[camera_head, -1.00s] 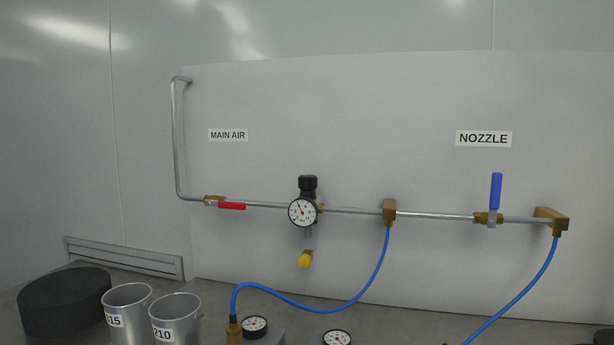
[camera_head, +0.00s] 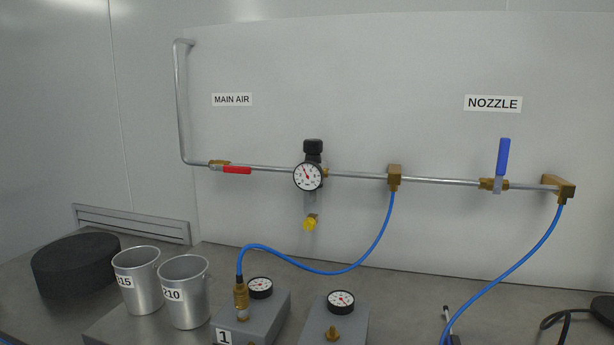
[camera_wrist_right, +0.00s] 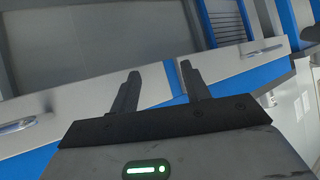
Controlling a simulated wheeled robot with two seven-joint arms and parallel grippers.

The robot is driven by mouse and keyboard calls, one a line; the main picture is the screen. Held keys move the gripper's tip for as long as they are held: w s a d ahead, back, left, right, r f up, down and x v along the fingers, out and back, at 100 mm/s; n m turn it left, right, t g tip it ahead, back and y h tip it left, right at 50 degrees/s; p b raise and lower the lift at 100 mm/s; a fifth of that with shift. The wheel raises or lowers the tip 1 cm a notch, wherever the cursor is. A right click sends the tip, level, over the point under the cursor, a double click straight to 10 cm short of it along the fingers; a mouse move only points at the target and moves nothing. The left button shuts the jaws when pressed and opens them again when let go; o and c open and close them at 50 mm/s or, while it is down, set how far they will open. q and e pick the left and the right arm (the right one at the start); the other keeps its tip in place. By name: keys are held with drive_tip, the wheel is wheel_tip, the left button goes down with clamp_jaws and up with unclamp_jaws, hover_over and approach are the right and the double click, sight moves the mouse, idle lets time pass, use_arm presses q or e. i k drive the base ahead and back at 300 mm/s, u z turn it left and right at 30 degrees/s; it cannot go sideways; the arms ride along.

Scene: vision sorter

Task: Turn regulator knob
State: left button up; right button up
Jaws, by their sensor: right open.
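The regulator's black knob (camera_head: 313,147) stands upright on top of the regulator on the wall pipe, in the middle of the head view. A round white gauge (camera_head: 308,177) with a red needle is on the regulator's front. A yellow fitting (camera_head: 310,223) hangs below it. My right gripper (camera_wrist_right: 157,82) shows only in the right wrist view; its two dark fingers are apart with nothing between them. It faces blue and grey cabinets, away from the regulator. My left gripper is in neither view.
A red lever valve (camera_head: 237,170) and a blue lever valve (camera_head: 503,157) flank the regulator on the pipe. Blue hoses droop below. Metal cups (camera_head: 184,292), a black round block (camera_head: 76,266) and grey gauge boxes (camera_head: 262,313) stand on the bench.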

sight(311, 147)
drive_tip(key=z, duration=0.3)
drive_tip(key=k, duration=1)
drive_tip(key=u, duration=0.8)
